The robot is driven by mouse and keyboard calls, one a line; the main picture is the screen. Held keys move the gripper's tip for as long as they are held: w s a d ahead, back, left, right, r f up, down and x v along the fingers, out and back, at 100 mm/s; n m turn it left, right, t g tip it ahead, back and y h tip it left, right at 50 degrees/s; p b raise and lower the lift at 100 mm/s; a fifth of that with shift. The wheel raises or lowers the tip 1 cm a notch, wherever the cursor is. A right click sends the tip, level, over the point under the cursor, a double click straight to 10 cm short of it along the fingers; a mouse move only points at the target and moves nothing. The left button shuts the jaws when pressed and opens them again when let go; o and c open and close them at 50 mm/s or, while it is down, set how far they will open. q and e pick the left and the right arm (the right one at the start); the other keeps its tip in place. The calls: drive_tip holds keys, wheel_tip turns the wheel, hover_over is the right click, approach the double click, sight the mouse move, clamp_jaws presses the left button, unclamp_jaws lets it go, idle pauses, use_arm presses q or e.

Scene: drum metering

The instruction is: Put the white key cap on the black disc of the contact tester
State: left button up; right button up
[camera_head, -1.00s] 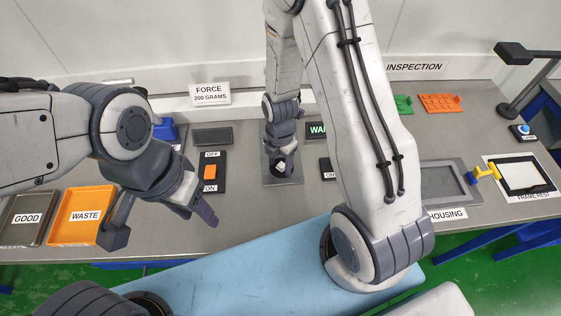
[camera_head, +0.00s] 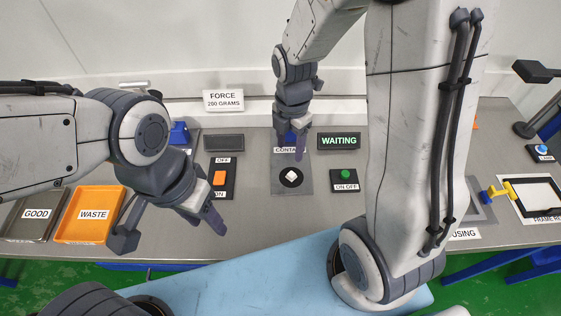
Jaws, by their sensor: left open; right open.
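The white key cap (camera_head: 292,175) sits on the black disc (camera_head: 290,182) of the contact tester (camera_head: 291,189), a grey plate at the middle of the bench. The cap lies within the disc's outline, and part of the disc shows around it. My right gripper (camera_head: 294,150) is open and empty, just behind and above the cap, apart from it. It hides part of the tester's label. My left gripper (camera_head: 168,234) is open and empty over the bench's front, to the left of the tester.
A display reading WAITING (camera_head: 339,141) and a green-button box (camera_head: 344,178) stand right of the tester. An orange switch (camera_head: 220,177) stands left. The GOOD tray (camera_head: 24,233) and orange WASTE tray (camera_head: 76,233) lie far left. My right arm hides part of the bench's right.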

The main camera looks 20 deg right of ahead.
drive_tip(key=s+a+r+m, duration=0.4)
drive_tip(key=s+a+m, duration=0.1)
drive_tip(key=s+m, duration=0.3)
drive_tip(key=s+a+r+m+y, duration=0.1)
drive_tip(key=s+a+r+m, duration=0.3)
drive_tip(key=s+a+m, duration=0.2)
drive_tip(key=s+m, duration=0.2)
drive_tip(key=s, duration=0.1)
drive_tip(key=shift+s+r, duration=0.15)
drive_tip(key=shift+r, duration=0.15)
